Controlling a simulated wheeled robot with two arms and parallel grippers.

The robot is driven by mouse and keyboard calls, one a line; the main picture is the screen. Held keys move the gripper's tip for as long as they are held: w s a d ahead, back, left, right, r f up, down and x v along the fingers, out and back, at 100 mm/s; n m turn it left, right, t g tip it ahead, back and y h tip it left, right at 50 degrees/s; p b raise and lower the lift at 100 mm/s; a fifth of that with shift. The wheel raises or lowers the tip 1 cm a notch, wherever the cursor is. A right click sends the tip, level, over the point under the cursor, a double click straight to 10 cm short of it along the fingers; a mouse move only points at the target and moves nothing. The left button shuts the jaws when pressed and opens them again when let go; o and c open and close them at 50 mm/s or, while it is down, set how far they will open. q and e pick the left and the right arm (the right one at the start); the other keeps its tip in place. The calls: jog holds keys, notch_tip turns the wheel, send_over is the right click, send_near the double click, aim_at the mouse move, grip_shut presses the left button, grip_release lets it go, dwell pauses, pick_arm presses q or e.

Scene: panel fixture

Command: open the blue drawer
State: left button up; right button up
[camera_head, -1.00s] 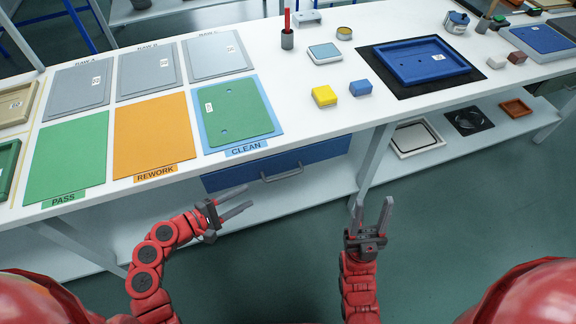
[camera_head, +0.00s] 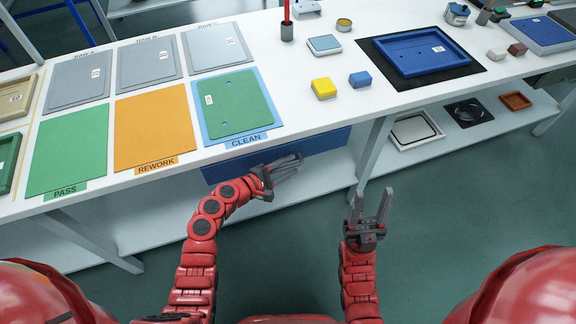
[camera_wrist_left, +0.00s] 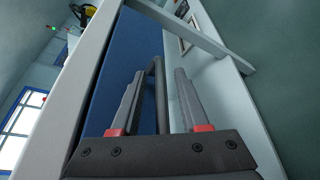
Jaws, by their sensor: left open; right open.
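The blue drawer (camera_head: 325,141) hangs under the front edge of the white table and looks shut. Its front also shows in the left wrist view (camera_wrist_left: 145,45). My left gripper (camera_head: 298,164) is open in front of the drawer and covers most of its handle in the head view. In the left wrist view the dark bar handle (camera_wrist_left: 160,90) lies between the two open fingers; I cannot tell whether they touch it. My right gripper (camera_head: 372,194) is open and empty, apart from the drawer, in front of the table to the right.
The white table (camera_head: 300,110) carries colored panels at left, small yellow (camera_head: 323,89) and blue (camera_head: 360,79) blocks, and a blue tray (camera_head: 400,60). A table leg (camera_head: 372,150) stands right of the drawer. A lower shelf (camera_head: 460,135) holds several items. The floor in front is clear.

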pick_arm(q)
grip_shut()
dwell(1.4)
